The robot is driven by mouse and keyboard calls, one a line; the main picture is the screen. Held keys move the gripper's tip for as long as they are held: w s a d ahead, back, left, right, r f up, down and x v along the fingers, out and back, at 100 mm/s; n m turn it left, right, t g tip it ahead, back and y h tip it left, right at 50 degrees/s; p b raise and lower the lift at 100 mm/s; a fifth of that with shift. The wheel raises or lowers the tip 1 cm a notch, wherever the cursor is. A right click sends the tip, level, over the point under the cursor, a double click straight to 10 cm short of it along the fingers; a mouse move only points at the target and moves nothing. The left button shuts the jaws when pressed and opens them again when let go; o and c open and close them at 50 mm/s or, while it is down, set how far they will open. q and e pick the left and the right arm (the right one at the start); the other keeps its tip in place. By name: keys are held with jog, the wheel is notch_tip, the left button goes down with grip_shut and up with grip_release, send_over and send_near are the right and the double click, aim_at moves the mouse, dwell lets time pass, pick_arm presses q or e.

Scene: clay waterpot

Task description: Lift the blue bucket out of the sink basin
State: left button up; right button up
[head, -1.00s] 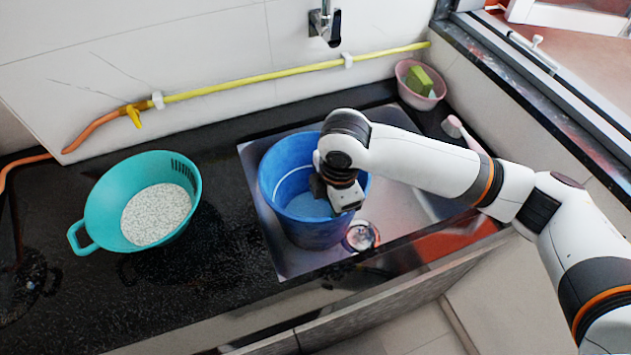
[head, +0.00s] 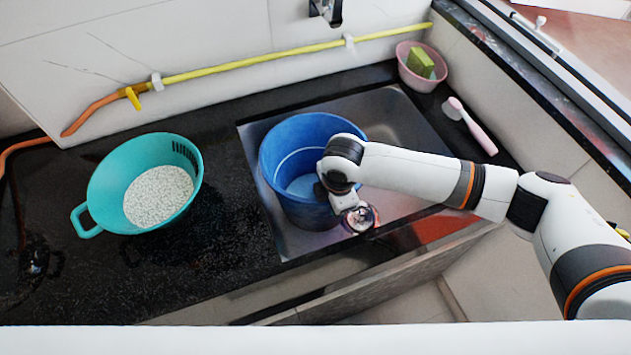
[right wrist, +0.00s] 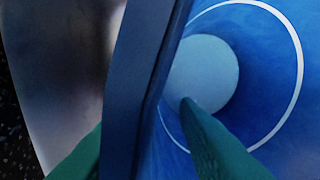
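The blue bucket (head: 300,132) stands upright in the metal sink basin (head: 395,120), nearer its left side. My right gripper (head: 345,200) is at the bucket's right front rim; my own wrist hides its fingers in the head view. In the right wrist view, the green fingers (right wrist: 142,115) straddle the bucket wall (right wrist: 150,75). One finger is outside, close to the wall; the other is inside, with a gap to the wall. The gripper looks open. The bucket's inside shows a pale disc and a white ring. My left gripper is out of view.
A teal colander (head: 105,180) with white grains stands on the black counter (head: 225,240), left of the sink. A pink bowl (head: 415,75) with a green sponge and a pink brush (head: 475,130) are at the back right. A yellow pipe (head: 250,75) runs along the wall.

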jog(key=shift+s+f, duration=0.1)
jog(key=shift+f, duration=0.25)
jog(key=shift+w+f, duration=0.2)
jog(key=shift+w, duration=0.1)
jog(key=shift+c, duration=0.3)
grip_shut()
jog(key=shift+s+r, duration=0.1)
dwell(0.5)
